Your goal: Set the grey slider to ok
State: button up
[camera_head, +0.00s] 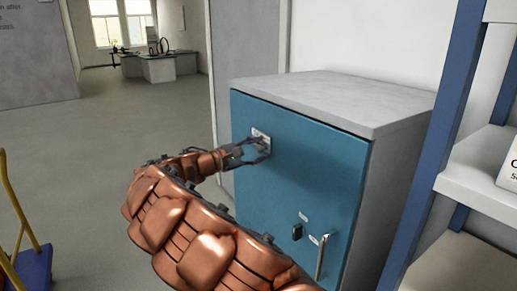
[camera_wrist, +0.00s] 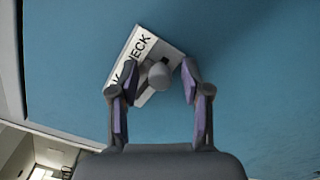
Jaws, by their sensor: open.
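The grey slider (camera_wrist: 158,74) is a rounded knob on a white plate (camera_wrist: 128,57) on the blue cabinet front. The plate's lettering is partly hidden; "K" and "ECK" can be read in the wrist view. The plate also shows in the head view (camera_head: 261,136), high on the blue door near its left side. My gripper (camera_wrist: 150,82) is open, with one finger on each side of the knob in the wrist view. I cannot tell whether either finger touches it. In the head view my gripper (camera_head: 262,151) is at the plate and partly covers it.
The cabinet (camera_head: 330,98) has a grey top. Lower on its front are a dark knob (camera_head: 297,232) and an upright metal handle (camera_head: 322,257), with small labels. A blue-post shelf (camera_head: 483,187) stands close on the right. A yellow-railed blue trolley (camera_head: 34,268) is at lower left. Floor is clear behind.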

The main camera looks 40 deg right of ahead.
grip_shut()
dwell(0.5)
